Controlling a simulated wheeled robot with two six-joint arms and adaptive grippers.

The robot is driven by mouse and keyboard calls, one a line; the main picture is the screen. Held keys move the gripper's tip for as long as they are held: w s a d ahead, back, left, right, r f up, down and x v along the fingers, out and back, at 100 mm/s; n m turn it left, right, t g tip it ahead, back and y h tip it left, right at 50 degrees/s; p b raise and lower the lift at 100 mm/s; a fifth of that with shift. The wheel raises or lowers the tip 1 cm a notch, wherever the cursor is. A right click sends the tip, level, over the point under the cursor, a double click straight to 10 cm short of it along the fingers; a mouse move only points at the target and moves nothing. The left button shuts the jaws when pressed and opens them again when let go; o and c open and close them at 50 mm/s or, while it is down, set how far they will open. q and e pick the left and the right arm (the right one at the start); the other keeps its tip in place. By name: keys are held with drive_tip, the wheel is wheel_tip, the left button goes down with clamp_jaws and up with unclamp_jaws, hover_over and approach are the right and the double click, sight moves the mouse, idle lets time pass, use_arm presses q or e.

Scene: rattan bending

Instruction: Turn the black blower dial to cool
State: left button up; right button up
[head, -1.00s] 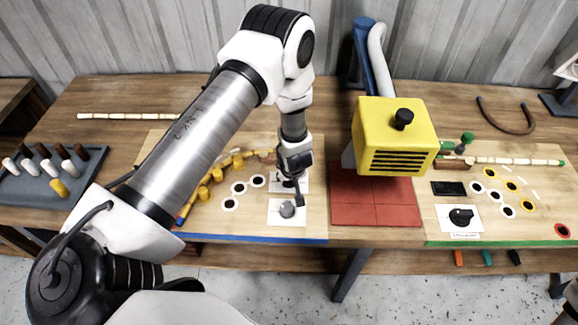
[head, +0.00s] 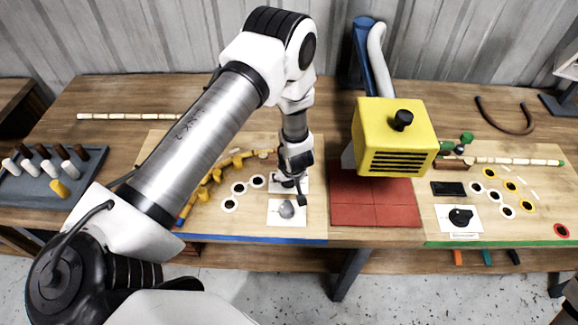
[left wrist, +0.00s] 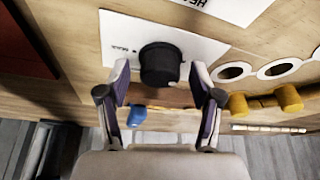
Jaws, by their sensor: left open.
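A black round dial (left wrist: 160,64) stands on a white card (left wrist: 120,35) with small lettering too small to read in the left wrist view. My left gripper (left wrist: 160,88) is open, with one finger on each side of the dial; I cannot tell whether they touch it. In the head view my left gripper (head: 296,192) points down at the rear white card (head: 304,184) and mostly hides this dial. My right gripper is out of view.
A yellow vented box (head: 394,135) hangs over a red mat (head: 375,212) to the right. Another black dial (head: 460,216) is on the right-hand board. White rings (head: 239,188) and yellow pegs (head: 217,173) lie left of my gripper. A grey peg tray (head: 40,187) stands far left.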

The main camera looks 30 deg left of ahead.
use_arm(q)
drive_tip(key=v, duration=1.1)
drive_tip(key=shift+d+r, duration=0.2)
drive_tip(key=shift+r, duration=0.15)
drive_tip(key=s+f+m, duration=0.2)
drive_tip(key=s+f, duration=0.1)
drive_tip(key=s, duration=0.2)
drive_tip(key=s+f+m+g, duration=0.1)
drive_tip(key=s+f+m, duration=0.1)
drive_tip(key=s, duration=0.3)
drive_tip(key=s+f+m, duration=0.1)
drive_tip(key=s+f, duration=0.3)
drive_tip(key=s, duration=0.1)
drive_tip(key=shift+d+m+g+h, duration=0.25)
drive_tip(key=shift+m+g+h, duration=0.15)
drive_tip(key=s+d+f+m+g+h+b, duration=0.1)
drive_tip(key=s+d+f+m+h+b, duration=0.2)
drive_tip(key=s, duration=0.8)
wheel_tip(320, 180, down, 11)
drive_tip(key=d+b, duration=0.1)
drive_tip(key=b, duration=0.8)
drive_tip(key=shift+w+d+f+y, duration=0.15)
drive_tip(key=shift+w+y, duration=0.15)
drive_tip(key=shift+w, duration=0.05)
